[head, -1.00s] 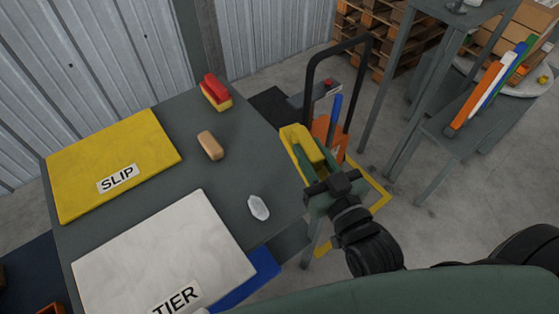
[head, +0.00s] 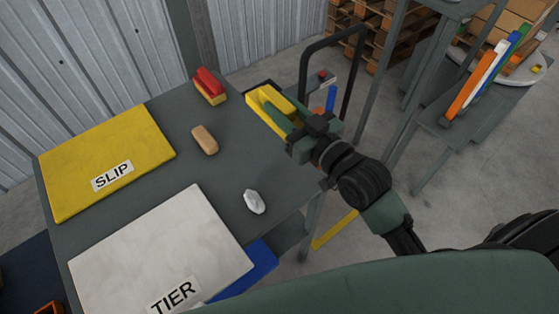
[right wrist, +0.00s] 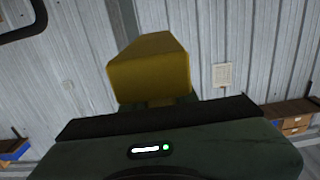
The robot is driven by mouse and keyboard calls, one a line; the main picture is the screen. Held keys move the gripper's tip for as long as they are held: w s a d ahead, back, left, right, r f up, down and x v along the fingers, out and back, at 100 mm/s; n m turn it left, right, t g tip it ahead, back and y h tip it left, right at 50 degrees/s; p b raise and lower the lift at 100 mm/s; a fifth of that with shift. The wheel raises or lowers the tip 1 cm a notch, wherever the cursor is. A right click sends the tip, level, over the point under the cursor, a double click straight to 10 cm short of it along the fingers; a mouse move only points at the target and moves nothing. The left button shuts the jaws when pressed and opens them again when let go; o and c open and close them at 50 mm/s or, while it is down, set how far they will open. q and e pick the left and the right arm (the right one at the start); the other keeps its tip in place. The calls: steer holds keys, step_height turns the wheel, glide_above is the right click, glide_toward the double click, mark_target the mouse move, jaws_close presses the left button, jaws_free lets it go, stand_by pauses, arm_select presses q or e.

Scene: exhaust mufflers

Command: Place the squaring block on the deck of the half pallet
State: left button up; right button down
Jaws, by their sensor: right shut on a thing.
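My right gripper (head: 285,120) is shut on a yellow block, which I take for the squaring block (head: 263,108). It holds the block over the far right edge of the grey table (head: 228,188). The block also shows in the right wrist view (right wrist: 150,70), sticking out beyond the gripper. I cannot pick out the half pallet for certain. Wooden pallets (head: 378,40) are stacked on the floor at the back. My left gripper is not in view.
On the table lie a yellow SLIP sheet (head: 105,150), a white TIER sheet (head: 150,245), a tan block (head: 205,140), a red-and-yellow block (head: 210,87) and a pale lump (head: 254,202). A black handle frame (head: 304,75) and grey shelving (head: 405,110) stand to the right.

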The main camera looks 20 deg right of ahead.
step_height(320, 180, down, 16)
steer(key=shift+f+b, duration=0.2)
steer(key=shift+b, duration=0.4)
steer(key=shift+f+p, duration=0.35)
steer(key=shift+f, duration=0.35)
steer(key=shift+f, duration=0.15)
steer(key=shift+f, duration=0.15)
steer(key=c, duration=1.1)
jaws_free()
